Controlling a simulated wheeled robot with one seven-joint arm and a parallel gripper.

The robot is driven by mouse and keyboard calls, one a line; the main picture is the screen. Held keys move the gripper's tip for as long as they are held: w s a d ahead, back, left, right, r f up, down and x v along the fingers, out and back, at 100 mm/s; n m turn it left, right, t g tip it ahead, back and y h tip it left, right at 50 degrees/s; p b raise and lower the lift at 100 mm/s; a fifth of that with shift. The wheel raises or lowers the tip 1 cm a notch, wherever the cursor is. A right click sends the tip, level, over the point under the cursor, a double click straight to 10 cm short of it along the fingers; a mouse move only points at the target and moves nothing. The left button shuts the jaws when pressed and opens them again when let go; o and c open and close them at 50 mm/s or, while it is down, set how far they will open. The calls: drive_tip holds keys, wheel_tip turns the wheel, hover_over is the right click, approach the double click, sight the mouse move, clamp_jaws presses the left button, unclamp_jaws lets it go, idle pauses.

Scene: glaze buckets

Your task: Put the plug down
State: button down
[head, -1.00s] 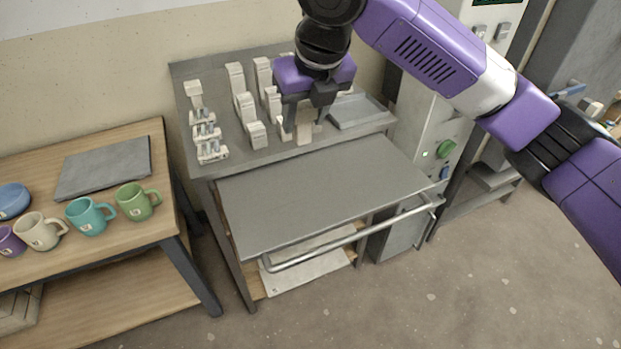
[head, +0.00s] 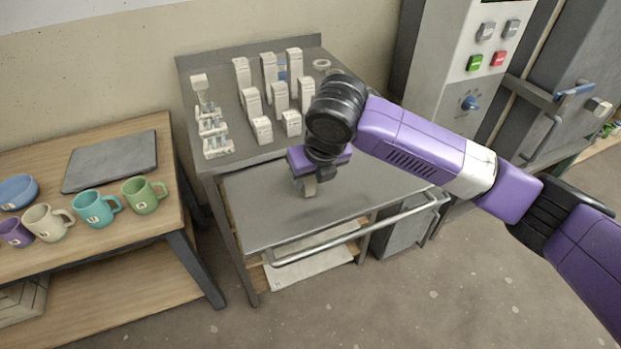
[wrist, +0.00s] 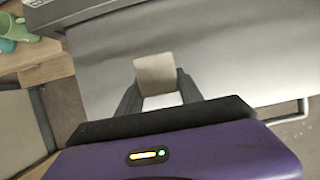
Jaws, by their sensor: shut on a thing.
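The plug, a small cream block, shows below my gripper in the head view (head: 309,189) and between the fingers in the wrist view (wrist: 155,72). My gripper (wrist: 159,90) is shut on it. In the head view my gripper (head: 308,180) is over the grey pull-out shelf (head: 265,215) at the front of the metal stand. I cannot tell whether the plug touches the shelf. My wrist hides part of the shelf behind it.
Several cream blocks (head: 280,95) stand in rows on the metal top behind. Cream stepped racks (head: 213,128) stand at its left. A rail handle (head: 320,243) runs along the shelf's front. Several mugs (head: 97,208) stand on the wooden table at left. The shelf's left part is bare.

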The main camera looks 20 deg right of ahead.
drive_tip(key=shift+f, duration=0.35)
drive_tip(key=c, duration=0.8)
unclamp_jaws()
drive_tip(key=shift+o, duration=0.2)
drive_tip(key=v, duration=1.2)
